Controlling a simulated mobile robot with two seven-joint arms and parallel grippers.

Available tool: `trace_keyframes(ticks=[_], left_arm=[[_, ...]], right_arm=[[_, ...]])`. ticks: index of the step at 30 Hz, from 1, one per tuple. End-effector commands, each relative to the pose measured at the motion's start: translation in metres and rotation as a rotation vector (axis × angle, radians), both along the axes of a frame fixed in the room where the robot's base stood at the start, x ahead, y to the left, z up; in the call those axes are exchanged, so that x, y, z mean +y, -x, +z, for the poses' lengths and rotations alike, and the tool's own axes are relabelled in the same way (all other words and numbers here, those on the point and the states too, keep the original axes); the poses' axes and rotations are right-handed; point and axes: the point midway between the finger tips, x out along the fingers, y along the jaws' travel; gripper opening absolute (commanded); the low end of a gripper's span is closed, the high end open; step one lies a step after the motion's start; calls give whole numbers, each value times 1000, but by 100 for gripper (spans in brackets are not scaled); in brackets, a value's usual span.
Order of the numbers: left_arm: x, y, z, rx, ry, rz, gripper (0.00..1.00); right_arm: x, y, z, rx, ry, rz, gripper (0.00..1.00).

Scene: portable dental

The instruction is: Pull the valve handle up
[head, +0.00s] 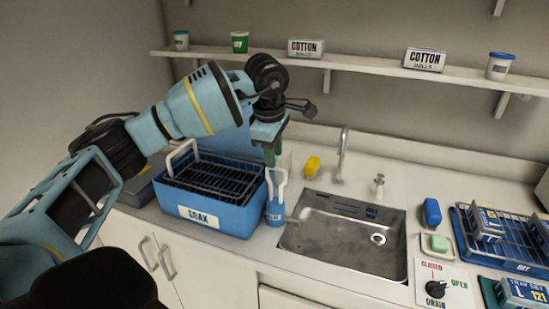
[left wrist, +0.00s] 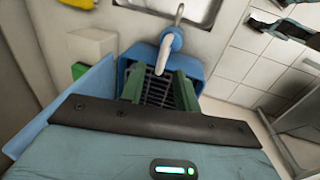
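A blue soak tank (head: 238,212) with a dark rack stands left of the sink. On its right side is a blue fitting (head: 275,212) with white upright parts (head: 283,185) and a white spout towards the sink. I cannot tell for certain which white part is the valve handle. My left gripper (head: 270,160) points down just above the fitting. In the left wrist view its green fingers (left wrist: 158,92) are apart, with the rack showing between them. A white lever-like piece (left wrist: 163,58) on a blue hub (left wrist: 173,38) lies beyond the fingertips; nothing is visibly gripped. My right gripper is not in view.
The metal sink (head: 340,240) and tap (head: 342,155) lie right of the tank. A yellow item (head: 312,166) sits behind the sink. A drain knob (head: 435,289) marked closed and open is at front right, near a blue wire rack (head: 515,255). A shelf (head: 370,65) runs above.

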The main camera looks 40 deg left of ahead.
Motion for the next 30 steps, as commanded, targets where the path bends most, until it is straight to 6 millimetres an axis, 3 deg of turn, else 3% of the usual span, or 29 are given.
trace_keyframes(ticks=[6,12,30], left_arm=[[-2,6,35,-3,1,-1,32],[-2,10,52,-2,1,0,32],[-3,10,54,0,3,-2,32]], right_arm=[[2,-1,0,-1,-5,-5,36],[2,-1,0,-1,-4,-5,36],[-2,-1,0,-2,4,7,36]])
